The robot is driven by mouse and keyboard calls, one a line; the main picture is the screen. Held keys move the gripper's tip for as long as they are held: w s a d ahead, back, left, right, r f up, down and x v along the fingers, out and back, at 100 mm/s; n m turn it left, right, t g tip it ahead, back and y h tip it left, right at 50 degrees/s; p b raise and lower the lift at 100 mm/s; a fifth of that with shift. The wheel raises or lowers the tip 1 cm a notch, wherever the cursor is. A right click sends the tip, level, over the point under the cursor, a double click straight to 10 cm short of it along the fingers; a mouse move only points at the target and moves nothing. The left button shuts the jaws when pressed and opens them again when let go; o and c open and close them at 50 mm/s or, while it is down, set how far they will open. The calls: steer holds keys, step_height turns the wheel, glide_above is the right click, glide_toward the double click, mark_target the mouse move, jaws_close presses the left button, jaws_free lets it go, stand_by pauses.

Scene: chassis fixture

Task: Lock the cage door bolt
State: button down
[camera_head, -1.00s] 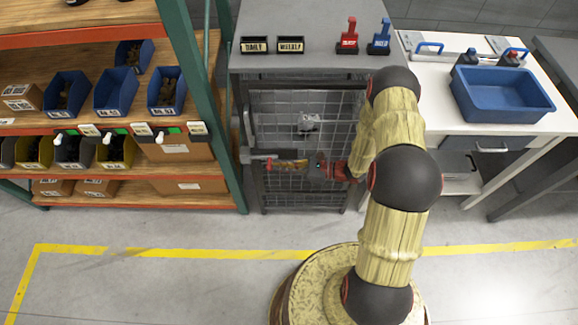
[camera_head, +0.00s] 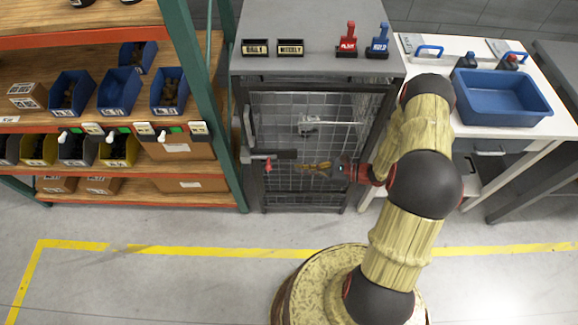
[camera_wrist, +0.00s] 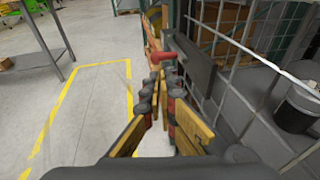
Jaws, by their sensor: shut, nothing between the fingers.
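The cage (camera_head: 242,95) is a grey cabinet with a wire mesh door (camera_head: 290,110), which looks closed. The bolt (camera_head: 284,154) is a dark horizontal bar at the door's left edge, reaching across the left post. Its red handle (camera_head: 268,166) hangs below the bar. In the wrist view the red handle (camera_wrist: 163,56) sticks out ahead of the fingers, beside the dark bolt plate (camera_wrist: 192,64). My gripper (camera_head: 303,167) is shut and empty, in front of the mesh to the right of the handle; it also shows in the wrist view (camera_wrist: 156,77). A gap separates it from the handle.
A shelf rack (camera_head: 215,110) with bins stands close on the left. A white table (camera_head: 425,50) with a blue tray (camera_head: 500,95) stands on the right. Red and blue stamp-like items (camera_head: 347,42) sit on the cage top. The floor in front is clear.

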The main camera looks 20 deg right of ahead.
steer(key=v, duration=0.5)
steer(key=shift+p, duration=0.35)
